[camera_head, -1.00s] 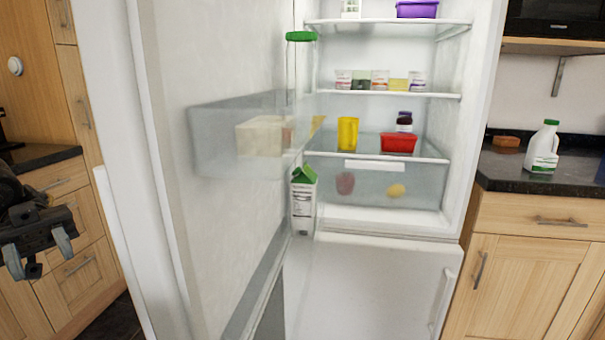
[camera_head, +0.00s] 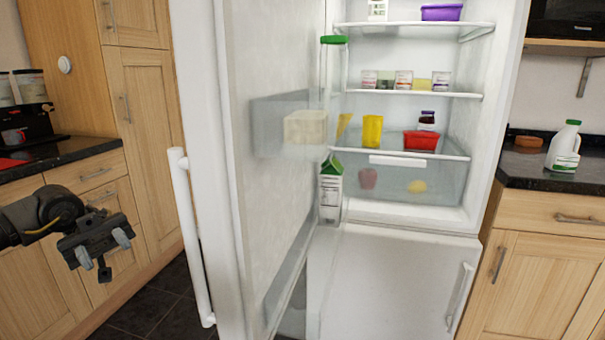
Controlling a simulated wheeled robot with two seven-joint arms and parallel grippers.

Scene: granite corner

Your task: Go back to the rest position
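My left gripper (camera_head: 103,258) is at the left of the head view, in front of the wooden cabinets and left of the open fridge door. Its two grey fingers stand apart with nothing between them, so it is open and empty. It is clear of the fridge door (camera_head: 245,200) and of the door's white handle (camera_head: 190,230). My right gripper is out of view.
The fridge stands open, with food on its shelves (camera_head: 410,95) and a green-topped carton (camera_head: 331,190) in the door. A milk jug (camera_head: 565,148) stands on the right dark counter (camera_head: 520,175). Dark floor (camera_head: 160,305) shows between the left cabinets and the door.

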